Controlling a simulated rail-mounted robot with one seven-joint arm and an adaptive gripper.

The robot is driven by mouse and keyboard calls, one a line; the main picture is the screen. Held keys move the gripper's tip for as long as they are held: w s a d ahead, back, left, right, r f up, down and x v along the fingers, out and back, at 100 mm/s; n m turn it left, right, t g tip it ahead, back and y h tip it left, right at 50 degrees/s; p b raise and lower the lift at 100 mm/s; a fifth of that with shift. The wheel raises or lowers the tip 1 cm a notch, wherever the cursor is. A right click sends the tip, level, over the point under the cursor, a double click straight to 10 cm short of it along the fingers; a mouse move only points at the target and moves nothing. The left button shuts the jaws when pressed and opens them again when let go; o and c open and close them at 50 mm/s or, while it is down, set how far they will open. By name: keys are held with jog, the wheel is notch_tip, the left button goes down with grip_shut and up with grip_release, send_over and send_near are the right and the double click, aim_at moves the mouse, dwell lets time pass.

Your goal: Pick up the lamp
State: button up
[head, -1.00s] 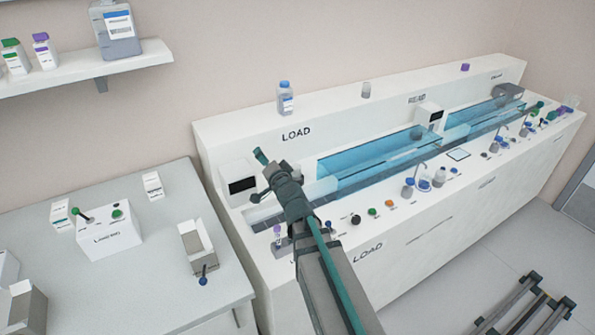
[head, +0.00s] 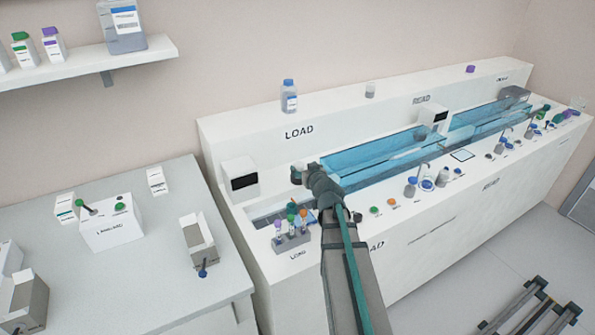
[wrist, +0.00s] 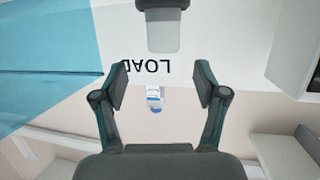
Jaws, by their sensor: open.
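I cannot tell which thing is the lamp; none is clearly recognisable as one. My gripper (head: 298,174) is in the air over the left end of the long white bench (head: 440,238), in front of the upper LOAD lettering. In the wrist view my gripper (wrist: 160,88) shows two fingers spread wide, with nothing held between them. A blue-capped bottle (wrist: 155,98) appears beyond the gap, upside down in that view; it stands on the bench's back ledge in the head view (head: 289,97).
A white box with a dark screen (head: 239,178) stands left of my gripper. A tube rack (head: 292,243) with coloured caps sits below it. Blue clear covers (head: 385,155) run to the right. A grey side table (head: 150,275) holds a white control box (head: 112,226).

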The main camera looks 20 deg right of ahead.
aim_at(299, 165)
jog(key=shift+a+p+x, duration=0.15)
jog(key=shift+p+x, duration=0.3)
jog(key=shift+x, duration=1.1)
jog(key=shift+a+p+x, duration=0.1)
jog(key=shift+p+x, duration=0.3)
jog(key=shift+x, duration=1.2)
jog(key=shift+s+f, duration=0.1)
jog(key=shift+f, duration=0.05)
jog(key=c, duration=1.3)
